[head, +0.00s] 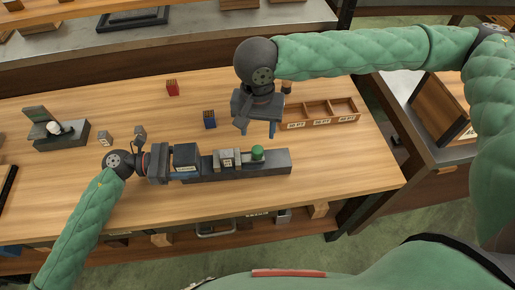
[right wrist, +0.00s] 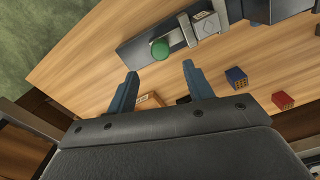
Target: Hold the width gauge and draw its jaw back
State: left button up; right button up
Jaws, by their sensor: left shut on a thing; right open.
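The width gauge is a long dark bar (head: 275,168) lying on the wooden table, with a grey metal jaw (head: 230,158) and a green round knob (head: 257,153) near its right end. My left gripper (head: 184,172) is shut on the gauge's left part. My right gripper (head: 258,130) is open and empty, above and behind the knob, fingers pointing down. In the right wrist view the green knob (right wrist: 160,49) shows just beyond and between the two open blue fingertips (right wrist: 160,75), apart from them. The grey jaw (right wrist: 206,25) sits beside it.
A blue block (head: 209,119) and a red block (head: 172,88) stand behind the gauge. A wooden compartment tray (head: 320,121) lies to the back right. A dark fixture (head: 62,136) and small grey blocks (head: 105,138) are at the left. The table's right front is clear.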

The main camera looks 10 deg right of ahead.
aim_at(258, 149)
notch_tip(258, 149, down, 10)
jog(key=shift+r, duration=0.1)
dwell(0.4)
